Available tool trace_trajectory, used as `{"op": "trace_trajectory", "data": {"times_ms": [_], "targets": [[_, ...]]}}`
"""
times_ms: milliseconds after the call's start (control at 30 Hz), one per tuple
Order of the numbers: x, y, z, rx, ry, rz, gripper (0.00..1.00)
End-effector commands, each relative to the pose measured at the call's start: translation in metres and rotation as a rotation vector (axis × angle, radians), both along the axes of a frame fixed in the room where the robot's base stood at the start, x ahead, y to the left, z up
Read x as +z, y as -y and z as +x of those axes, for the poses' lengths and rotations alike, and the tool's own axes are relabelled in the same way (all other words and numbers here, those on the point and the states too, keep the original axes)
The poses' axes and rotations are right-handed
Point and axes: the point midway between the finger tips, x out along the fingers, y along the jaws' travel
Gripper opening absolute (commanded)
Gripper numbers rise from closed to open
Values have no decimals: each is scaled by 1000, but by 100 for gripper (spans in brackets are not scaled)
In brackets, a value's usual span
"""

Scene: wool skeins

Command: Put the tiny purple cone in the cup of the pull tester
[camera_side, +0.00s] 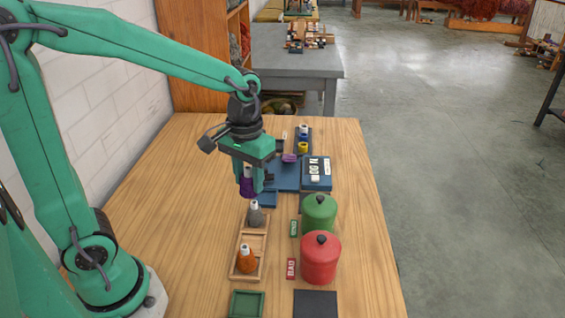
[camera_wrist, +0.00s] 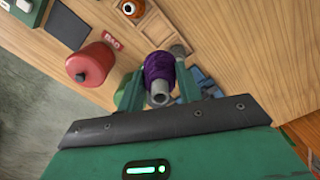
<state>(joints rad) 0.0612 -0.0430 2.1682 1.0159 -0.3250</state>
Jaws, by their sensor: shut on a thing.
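My gripper (camera_side: 256,182) is shut on the purple cone (camera_side: 246,186) and holds it upright above the table, behind the wooden tray. In the wrist view the purple cone (camera_wrist: 160,68) sits between the two green fingers of my gripper (camera_wrist: 160,82), its pale tube end towards the camera. The blue pull tester (camera_side: 317,172), with a white display, stands to the right of my gripper. A small purple piece (camera_side: 289,158) shows on its blue base; I cannot tell whether it is the cup. My gripper partly hides the base.
A wooden tray (camera_side: 236,272) holds a grey cone (camera_side: 255,214) and an orange cone (camera_side: 246,260). A green pot (camera_side: 319,213) and a red pot (camera_side: 321,257) stand to the right, beside small labels. The table's left side is clear.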

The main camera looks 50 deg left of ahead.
Motion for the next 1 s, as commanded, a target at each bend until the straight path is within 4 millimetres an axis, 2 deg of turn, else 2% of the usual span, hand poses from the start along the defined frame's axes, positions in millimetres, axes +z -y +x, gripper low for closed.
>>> {"op": "trace_trajectory", "data": {"times_ms": [267,600,800,1000], "targets": [[-9,-25,39,44,-2,0,12],[-31,-74,94,106,-3,0,12],[-40,-94,111,129,-1,0,12],[-44,-101,117,135,0,0,12]]}}
